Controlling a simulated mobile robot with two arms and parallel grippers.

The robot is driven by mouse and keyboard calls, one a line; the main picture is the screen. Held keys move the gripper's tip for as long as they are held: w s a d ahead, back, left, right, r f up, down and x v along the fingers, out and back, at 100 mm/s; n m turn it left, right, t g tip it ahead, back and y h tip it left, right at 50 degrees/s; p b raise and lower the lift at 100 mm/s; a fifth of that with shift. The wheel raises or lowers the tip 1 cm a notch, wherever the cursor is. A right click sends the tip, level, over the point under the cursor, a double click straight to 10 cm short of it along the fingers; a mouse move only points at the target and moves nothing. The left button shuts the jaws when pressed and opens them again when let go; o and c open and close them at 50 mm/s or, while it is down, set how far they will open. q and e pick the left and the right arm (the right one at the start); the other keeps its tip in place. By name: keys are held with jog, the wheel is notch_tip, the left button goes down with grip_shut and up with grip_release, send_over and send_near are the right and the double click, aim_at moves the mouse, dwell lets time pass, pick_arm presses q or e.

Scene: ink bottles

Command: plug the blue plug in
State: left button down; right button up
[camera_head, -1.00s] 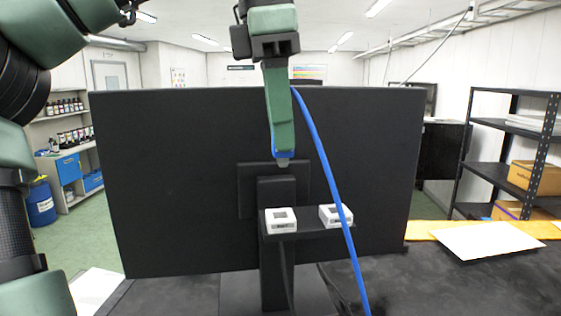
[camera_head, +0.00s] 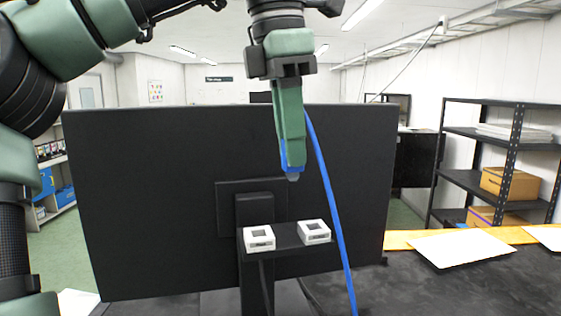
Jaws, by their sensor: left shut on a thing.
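My left gripper (camera_head: 291,160) is shut on the blue plug (camera_head: 292,171), which points down with a pale tip. A blue cable (camera_head: 327,190) runs from it down to the right. Two white socket blocks with dark square openings sit on a small black shelf behind the monitor: the left block (camera_head: 260,239) and the right block (camera_head: 314,231). The plug is held above the blocks, apart from both, and in the picture lies between them, nearer the right one. Small labels on the blocks are too small to read. My right gripper is not in view.
The back of a large black monitor (camera_head: 130,200) on a stand fills the middle. A black desk (camera_head: 440,285) extends to the right with white sheets (camera_head: 462,248) on an orange strip. Dark shelves (camera_head: 470,181) with boxes stand at the right.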

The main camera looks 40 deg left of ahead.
pick_arm(q)
jog(key=shift+w+d+f, duration=0.3)
jog(key=shift+w+f, duration=0.1)
jog(key=shift+f, duration=0.35)
jog(key=shift+w+d+f, duration=0.35)
jog(key=shift+f, duration=0.4)
jog(key=shift+w+d+f, duration=0.3)
jog(key=shift+w+f, duration=0.1)
jog(key=shift+f, duration=0.35)
jog(key=shift+w+f, duration=0.15)
jog(key=shift+f, duration=0.4)
jog(key=shift+w+f, duration=0.15)
jog(key=shift+f, duration=0.4)
jog(key=shift+s, duration=0.1)
jog(key=shift+s, duration=0.1)
jog(key=shift+f, duration=0.85)
dwell(0.4)
jog(key=c, duration=0.7)
grip_release()
